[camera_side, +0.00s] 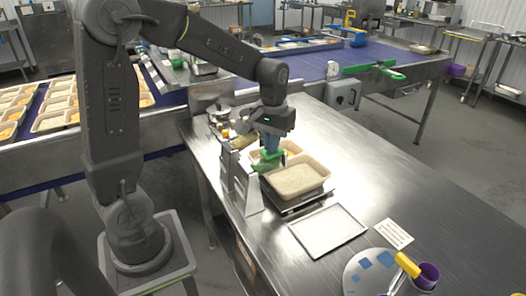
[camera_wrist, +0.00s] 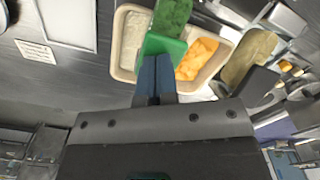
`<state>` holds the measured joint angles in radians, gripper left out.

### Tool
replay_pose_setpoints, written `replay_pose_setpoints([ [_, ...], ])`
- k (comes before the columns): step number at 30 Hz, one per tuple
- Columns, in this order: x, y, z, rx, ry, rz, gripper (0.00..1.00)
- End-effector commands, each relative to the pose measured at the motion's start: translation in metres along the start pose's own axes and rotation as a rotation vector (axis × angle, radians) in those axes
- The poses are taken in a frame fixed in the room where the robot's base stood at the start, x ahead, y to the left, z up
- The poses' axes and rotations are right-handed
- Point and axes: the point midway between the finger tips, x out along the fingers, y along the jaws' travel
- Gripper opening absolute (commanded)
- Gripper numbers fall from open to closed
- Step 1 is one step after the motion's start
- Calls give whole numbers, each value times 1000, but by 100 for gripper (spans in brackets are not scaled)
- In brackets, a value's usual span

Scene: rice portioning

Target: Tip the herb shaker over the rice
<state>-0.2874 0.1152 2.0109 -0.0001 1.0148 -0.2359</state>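A beige tray (camera_side: 327,178) sits on a scale on the steel bench, with pale rice (camera_side: 297,179) in its near part. In the wrist view the tray (camera_wrist: 114,50) shows rice (camera_wrist: 132,38) on the left and orange food (camera_wrist: 197,57) on the right. My gripper (camera_side: 269,152) is low over the tray's back part. Its blue fingers (camera_wrist: 153,75) are closed on a green shaker (camera_wrist: 168,18), which lies across the tray's middle in that view. The shaker (camera_side: 240,164) appears tilted sideways in the side view. Its outlet and any falling herbs cannot be made out.
A grey stand (camera_side: 238,183) is close left of the tray. An empty white tray (camera_side: 328,230) and a label card (camera_side: 394,234) lie on the bench in front. The bench's right side is clear.

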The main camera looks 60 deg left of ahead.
Motion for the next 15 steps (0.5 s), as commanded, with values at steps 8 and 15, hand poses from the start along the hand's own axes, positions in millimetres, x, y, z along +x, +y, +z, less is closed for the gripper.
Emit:
replay_pose_setpoints([
  [8, 10, 2, -2, 1, -4, -2, 0],
  [15, 18, 3, -4, 1, -6, -2, 0],
])
